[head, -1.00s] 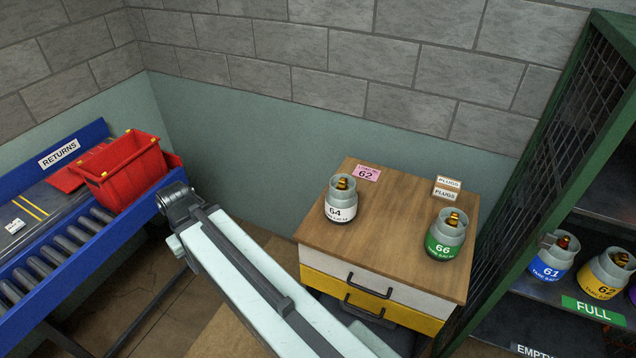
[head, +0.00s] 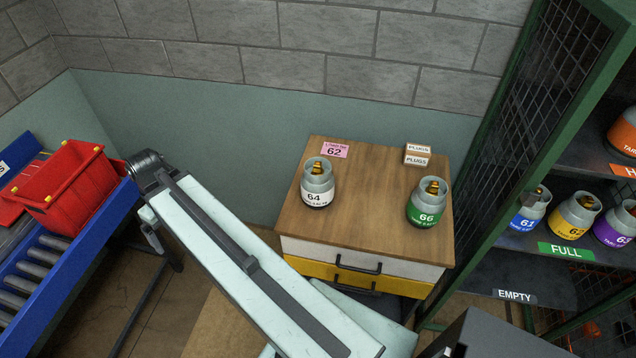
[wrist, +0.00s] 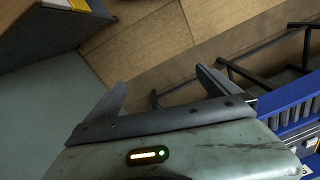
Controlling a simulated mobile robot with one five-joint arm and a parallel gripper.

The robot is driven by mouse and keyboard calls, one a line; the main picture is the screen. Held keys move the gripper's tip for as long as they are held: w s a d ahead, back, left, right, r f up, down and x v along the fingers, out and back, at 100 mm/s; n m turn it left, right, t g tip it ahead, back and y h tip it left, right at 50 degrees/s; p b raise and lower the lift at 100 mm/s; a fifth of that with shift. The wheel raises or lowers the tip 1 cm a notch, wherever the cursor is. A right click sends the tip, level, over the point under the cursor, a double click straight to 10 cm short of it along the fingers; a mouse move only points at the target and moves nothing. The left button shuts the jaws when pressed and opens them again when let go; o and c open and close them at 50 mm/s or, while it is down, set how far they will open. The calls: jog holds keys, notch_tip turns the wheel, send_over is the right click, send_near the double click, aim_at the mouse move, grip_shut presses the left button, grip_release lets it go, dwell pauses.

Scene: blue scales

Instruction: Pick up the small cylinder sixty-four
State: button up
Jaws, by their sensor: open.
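The small cylinder sixty-four (head: 318,184) stands upright on the left part of the wooden cabinet top (head: 370,215). It is grey with a white label reading 64 and a brass valve inside its collar. In the head view my arm reaches out to the left of the cabinet, and the fingertips do not show there. In the wrist view my gripper (wrist: 165,88) is open and empty, its two dark fingers apart over the brown floor. The cylinder is not seen in the wrist view.
A green-labelled cylinder 66 (head: 428,203) stands to the right on the same top, with a pink 62 card (head: 334,150) and a plugs box (head: 417,154) behind. A red bin (head: 67,188) sits on the blue conveyor at left. A green mesh rack (head: 540,100) stands at right.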

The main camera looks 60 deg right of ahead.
jog(key=s+d+r+n+t+y+p, duration=0.1)
jog(key=s+d+r, duration=0.15)
jog(key=d, duration=0.85)
jog(key=s+d+r+t+p, duration=0.15)
jog(key=s+d, duration=0.25)
jog(key=d, duration=0.7)
notch_tip(320, 180, up, 4)
jog(key=n+t+p, duration=0.2)
jog(key=p, duration=0.1)
send_over(320, 164)
jog(key=s+d, duration=0.1)
jog(key=s, duration=0.1)
jog(key=shift+s+d+f, duration=0.1)
jog(key=shift+d, duration=0.05)
jog(key=b+x, duration=0.7)
jog(key=x, duration=0.1)
jog(key=shift+f+b, duration=0.15)
jog(key=shift+b, duration=0.2)
jog(key=shift+s+r, duration=0.1)
jog(key=shift+r, duration=0.1)
jog(key=c, duration=2.1)
jog(key=shift+g, duration=0.25)
jog(key=shift+c, duration=0.2)
